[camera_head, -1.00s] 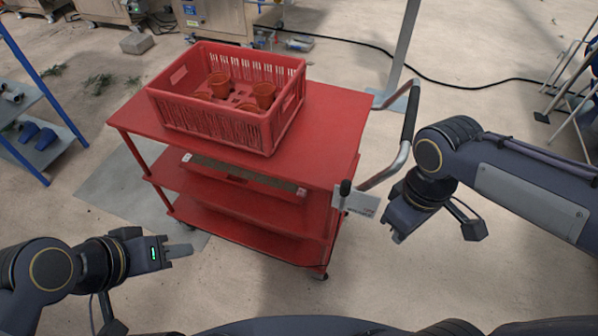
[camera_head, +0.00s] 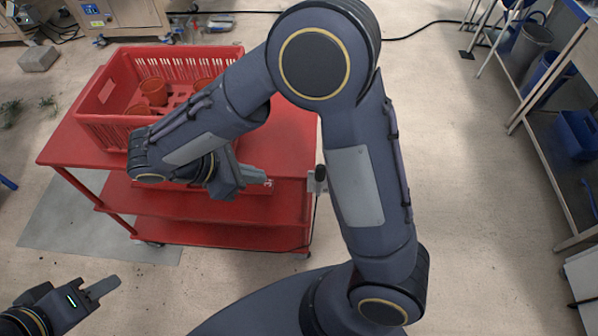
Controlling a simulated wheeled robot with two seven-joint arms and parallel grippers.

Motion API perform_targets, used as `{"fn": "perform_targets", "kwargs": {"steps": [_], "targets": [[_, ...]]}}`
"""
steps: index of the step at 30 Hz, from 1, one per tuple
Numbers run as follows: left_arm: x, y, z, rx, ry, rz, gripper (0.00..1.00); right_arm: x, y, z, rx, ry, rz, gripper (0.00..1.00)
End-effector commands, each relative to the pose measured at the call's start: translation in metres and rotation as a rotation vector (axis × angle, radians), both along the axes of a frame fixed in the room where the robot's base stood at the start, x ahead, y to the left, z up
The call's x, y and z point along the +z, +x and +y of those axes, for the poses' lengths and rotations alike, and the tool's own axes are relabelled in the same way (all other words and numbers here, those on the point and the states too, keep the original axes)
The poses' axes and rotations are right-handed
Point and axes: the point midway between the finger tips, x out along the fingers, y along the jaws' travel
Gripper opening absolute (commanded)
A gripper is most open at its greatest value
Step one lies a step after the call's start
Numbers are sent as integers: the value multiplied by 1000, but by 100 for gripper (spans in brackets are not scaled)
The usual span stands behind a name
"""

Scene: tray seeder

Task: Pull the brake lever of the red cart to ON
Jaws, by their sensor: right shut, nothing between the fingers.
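The red cart (camera_head: 80,150) stands left of centre with its top and lower shelves in view. The brake lever (camera_head: 320,172), with a black grip, is at the cart's right front corner above a small grey plate, just left of my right forearm. Its ON or OFF marking is not readable. My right gripper (camera_head: 255,180) is shut and empty, in front of the cart's right half, left of the lever and apart from it. My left gripper (camera_head: 103,288) is low at the left, away from the cart; its finger gap cannot be made out.
A red crate (camera_head: 100,128) with several terracotta pots (camera_head: 153,92) stands on the cart top, partly behind my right arm. My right arm hides the cart's push handle. A shelf rack with blue bins (camera_head: 578,135) stands at the far right. Floor right of my arm is clear.

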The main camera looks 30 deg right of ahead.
Motion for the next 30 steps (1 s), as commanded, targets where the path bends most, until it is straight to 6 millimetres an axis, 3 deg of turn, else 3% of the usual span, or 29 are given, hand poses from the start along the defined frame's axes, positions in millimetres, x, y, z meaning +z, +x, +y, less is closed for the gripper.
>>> {"fn": "perform_targets", "kwargs": {"steps": [8,22,30], "targets": [[1,0,0,0,0,0,36,-7,-1,-8,-4,0,1,0],[6,0,0,0,0,0,36,-73,-7,-74,-4,0,4,0],[16,0,0,0,0,0,36,-71,-9,-106,-5,3,0,0]]}}
